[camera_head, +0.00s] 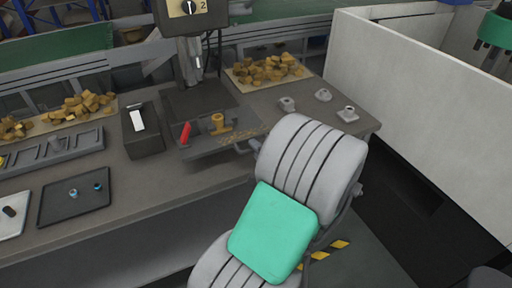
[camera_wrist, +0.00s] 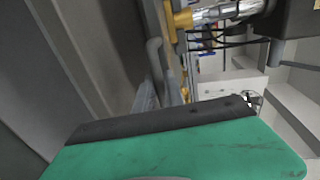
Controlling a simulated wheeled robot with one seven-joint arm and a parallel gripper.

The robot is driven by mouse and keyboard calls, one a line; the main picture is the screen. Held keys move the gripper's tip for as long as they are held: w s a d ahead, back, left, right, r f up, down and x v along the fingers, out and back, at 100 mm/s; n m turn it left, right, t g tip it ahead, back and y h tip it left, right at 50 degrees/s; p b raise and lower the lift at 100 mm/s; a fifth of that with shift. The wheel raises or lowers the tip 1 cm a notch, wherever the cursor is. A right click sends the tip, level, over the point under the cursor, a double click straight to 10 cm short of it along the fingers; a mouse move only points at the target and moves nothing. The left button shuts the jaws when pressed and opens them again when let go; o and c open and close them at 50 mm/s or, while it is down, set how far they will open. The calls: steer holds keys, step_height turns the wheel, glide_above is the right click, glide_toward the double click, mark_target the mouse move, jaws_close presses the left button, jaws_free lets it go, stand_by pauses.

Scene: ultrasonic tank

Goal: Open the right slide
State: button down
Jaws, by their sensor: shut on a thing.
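My gripper (camera_wrist: 165,122) shows at the bottom of the wrist view as a green body with a dark front edge. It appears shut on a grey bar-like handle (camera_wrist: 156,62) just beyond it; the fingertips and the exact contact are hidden. The handle stands out beside a broad grey panel (camera_wrist: 95,50). In the head view my white and green arm reaches over the bench's front edge and hides my gripper. I cannot tell how far the right slide is open.
The grey bench (camera_head: 150,195) carries a drill press (camera_head: 192,50), a dark box (camera_head: 142,130), a dark tray (camera_head: 75,202) and piles of brown chunks (camera_head: 268,68). Small metal parts (camera_head: 323,95) sit at the bench's right end. A white-walled enclosure (camera_head: 420,110) stands to the right.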

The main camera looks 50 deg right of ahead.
steer(key=c, duration=1.4)
jaws_free()
steer(key=shift+w, duration=0.1)
steer(key=shift+c, duration=0.2)
steer(key=v, duration=0.7)
steer(key=shift+s+a, duration=0.15)
steer(key=shift+s, duration=0.2)
steer(key=shift+w, duration=0.1)
